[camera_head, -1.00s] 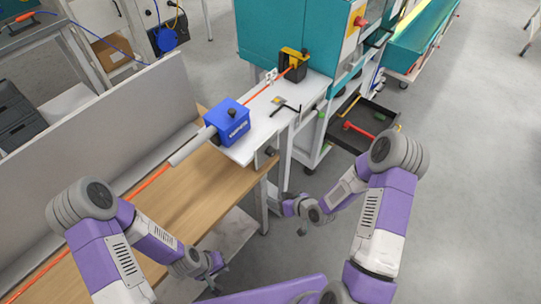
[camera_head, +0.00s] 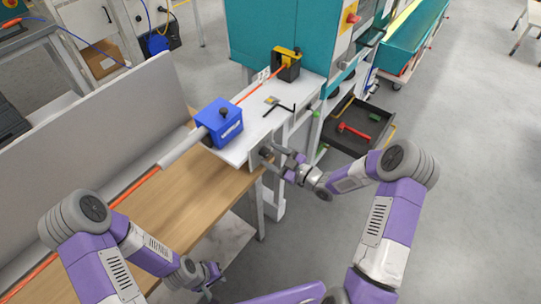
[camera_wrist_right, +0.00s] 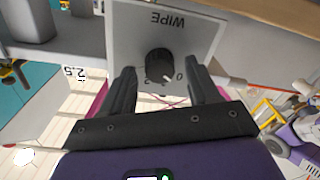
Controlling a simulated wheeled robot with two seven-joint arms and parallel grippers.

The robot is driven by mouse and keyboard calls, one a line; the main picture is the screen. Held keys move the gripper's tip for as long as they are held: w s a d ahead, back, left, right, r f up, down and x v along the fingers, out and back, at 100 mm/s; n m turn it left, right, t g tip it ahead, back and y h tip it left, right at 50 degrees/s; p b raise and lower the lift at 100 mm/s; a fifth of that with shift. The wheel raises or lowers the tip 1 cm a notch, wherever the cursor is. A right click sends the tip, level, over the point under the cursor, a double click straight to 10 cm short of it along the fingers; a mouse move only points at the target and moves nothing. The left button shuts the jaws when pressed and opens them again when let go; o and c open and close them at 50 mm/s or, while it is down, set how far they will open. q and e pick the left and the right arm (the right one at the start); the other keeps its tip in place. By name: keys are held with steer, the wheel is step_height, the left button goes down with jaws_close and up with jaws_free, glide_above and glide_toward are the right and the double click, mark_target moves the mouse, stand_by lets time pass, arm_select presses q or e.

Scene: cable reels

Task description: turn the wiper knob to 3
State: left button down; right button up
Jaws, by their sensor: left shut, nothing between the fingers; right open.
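The wiper knob (camera_wrist_right: 158,66) is a round black knob on a light grey panel (camera_wrist_right: 205,32) marked "WIPE", upside down in the right wrist view. Its white pointer mark points to the lower right, near the printed 0. Other marks below the knob are partly hidden. My right gripper (camera_wrist_right: 160,76) is open, with one finger to each side of the knob and no clear contact. In the head view my right gripper (camera_head: 274,155) is at the panel under the white shelf's end. My left gripper (camera_head: 211,277) is shut and empty, low beside the wooden table.
A blue box (camera_head: 219,124) with the orange cable through it stands on the white shelf (camera_head: 258,127), with a black hex key beyond. A wooden table (camera_head: 190,192) lies to the left. A dark tray (camera_head: 345,143) with tools is right of the gripper. The floor at right is clear.

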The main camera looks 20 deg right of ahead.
steer(key=shift+w+a, duration=0.25)
steer(key=shift+w, duration=0.1)
steer(key=c, duration=1)
steer(key=shift+c, duration=0.2)
